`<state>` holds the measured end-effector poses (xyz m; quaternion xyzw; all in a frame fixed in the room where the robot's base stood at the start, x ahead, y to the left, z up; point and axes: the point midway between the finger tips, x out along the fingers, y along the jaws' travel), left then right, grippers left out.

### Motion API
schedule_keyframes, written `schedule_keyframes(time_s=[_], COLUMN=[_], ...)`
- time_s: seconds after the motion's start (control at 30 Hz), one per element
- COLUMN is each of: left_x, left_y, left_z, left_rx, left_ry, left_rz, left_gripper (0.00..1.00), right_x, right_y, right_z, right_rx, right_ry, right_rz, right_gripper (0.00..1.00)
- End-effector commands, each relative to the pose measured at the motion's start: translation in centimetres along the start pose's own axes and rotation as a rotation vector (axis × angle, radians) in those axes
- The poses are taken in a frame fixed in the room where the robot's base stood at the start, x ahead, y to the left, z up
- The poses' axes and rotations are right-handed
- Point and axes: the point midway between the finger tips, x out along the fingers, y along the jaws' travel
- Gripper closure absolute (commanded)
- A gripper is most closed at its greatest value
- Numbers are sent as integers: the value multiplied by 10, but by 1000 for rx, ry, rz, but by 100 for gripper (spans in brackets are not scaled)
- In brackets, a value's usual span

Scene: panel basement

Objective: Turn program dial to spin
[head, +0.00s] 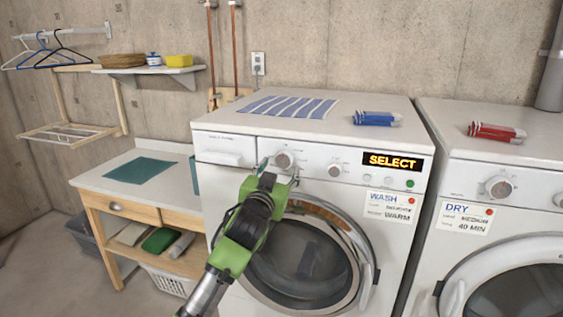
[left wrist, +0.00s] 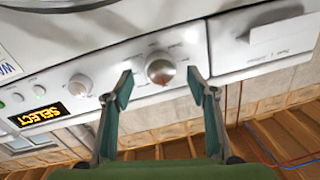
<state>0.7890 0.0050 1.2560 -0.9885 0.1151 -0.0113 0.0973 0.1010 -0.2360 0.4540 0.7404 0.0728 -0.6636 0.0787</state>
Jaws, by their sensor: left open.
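The washer (head: 320,140) has a large round dial (head: 284,160) on its front panel, left of a smaller knob (head: 335,170). My left gripper (head: 278,174) is open in front of the large dial. In the left wrist view, which is upside down, the large dial (left wrist: 160,68) shows between and just beyond the two fingertips (left wrist: 160,88); I see no clear contact. Tiny marks ring the dial but are too small to read. The washer's display (head: 393,162) reads SELECT. My right gripper is not in view.
A dryer (head: 490,165) stands to the right of the washer. A blue-striped cloth (head: 290,107) and a blue pack (head: 376,118) lie on the washer top. The round washer door (head: 300,262) is shut below the panel. A wooden table (head: 150,205) stands at left.

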Motion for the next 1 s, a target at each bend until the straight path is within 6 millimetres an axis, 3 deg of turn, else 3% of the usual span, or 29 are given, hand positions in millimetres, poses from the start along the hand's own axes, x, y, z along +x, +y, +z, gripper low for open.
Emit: schedule_keyframes(time_s=[0.23,0.63,0.8,1.0], left_x=[22,27,27,27], left_y=[0,0,0,0], left_z=[-1,0,0,0], left_rx=[0,-1,-1,3], left_ry=[-1,0,0,0], left_rz=[0,0,0,0], left_gripper=[48,48,86,86], right_x=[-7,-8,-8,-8], right_y=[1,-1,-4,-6], right_z=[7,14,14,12], right_rx=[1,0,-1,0], right_ry=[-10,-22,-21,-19], right_rz=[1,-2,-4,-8], right_gripper=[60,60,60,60])
